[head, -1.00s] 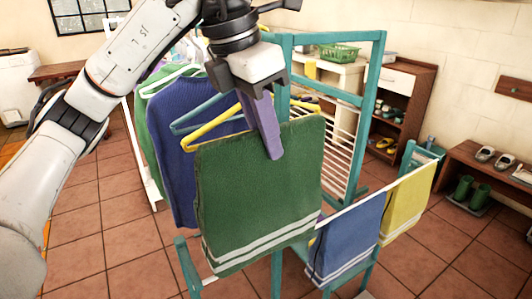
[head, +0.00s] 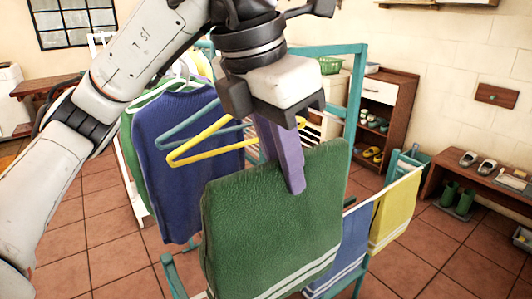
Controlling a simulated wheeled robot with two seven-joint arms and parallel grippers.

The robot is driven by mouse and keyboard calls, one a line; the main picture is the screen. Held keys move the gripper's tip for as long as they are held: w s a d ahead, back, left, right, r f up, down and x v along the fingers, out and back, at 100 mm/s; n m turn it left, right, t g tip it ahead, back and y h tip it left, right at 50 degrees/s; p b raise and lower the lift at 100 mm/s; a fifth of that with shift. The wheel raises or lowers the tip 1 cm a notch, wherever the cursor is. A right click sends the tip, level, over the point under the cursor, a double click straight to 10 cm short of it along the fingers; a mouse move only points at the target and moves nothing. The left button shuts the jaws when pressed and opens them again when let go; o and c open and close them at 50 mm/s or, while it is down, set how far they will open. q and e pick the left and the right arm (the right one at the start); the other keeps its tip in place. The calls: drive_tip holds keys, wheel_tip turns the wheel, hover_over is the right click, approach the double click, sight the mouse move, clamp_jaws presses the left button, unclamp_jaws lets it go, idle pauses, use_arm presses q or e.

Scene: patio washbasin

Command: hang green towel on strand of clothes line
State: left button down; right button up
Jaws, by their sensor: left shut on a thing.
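My left gripper (head: 288,172) is shut on the top edge of the green towel (head: 270,215); a purple finger lies over its front face. The towel hangs down, slightly tilted, with white stripes near its lower edge. It is in front of the teal drying stand, whose white strand (head: 366,203) runs right. The towel hides the strand's middle; I cannot tell whether they touch. A blue towel (head: 340,256) and a yellow towel (head: 394,210) hang on the strand to the right. My right gripper is not in view.
A yellow hanger (head: 205,142) and a blue sweater (head: 185,155) hang close behind, left of the towel. A teal frame (head: 357,100) stands behind. The stand's left post (head: 172,275) is at the lower left. A shoe bench (head: 480,175) is at the right.

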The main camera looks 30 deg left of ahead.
use_arm(q)
drive_tip(key=s+d, duration=0.3)
drive_tip(key=d, duration=0.5)
drive_tip(key=shift+s+r, duration=0.15)
drive_tip(key=shift+r, duration=0.15)
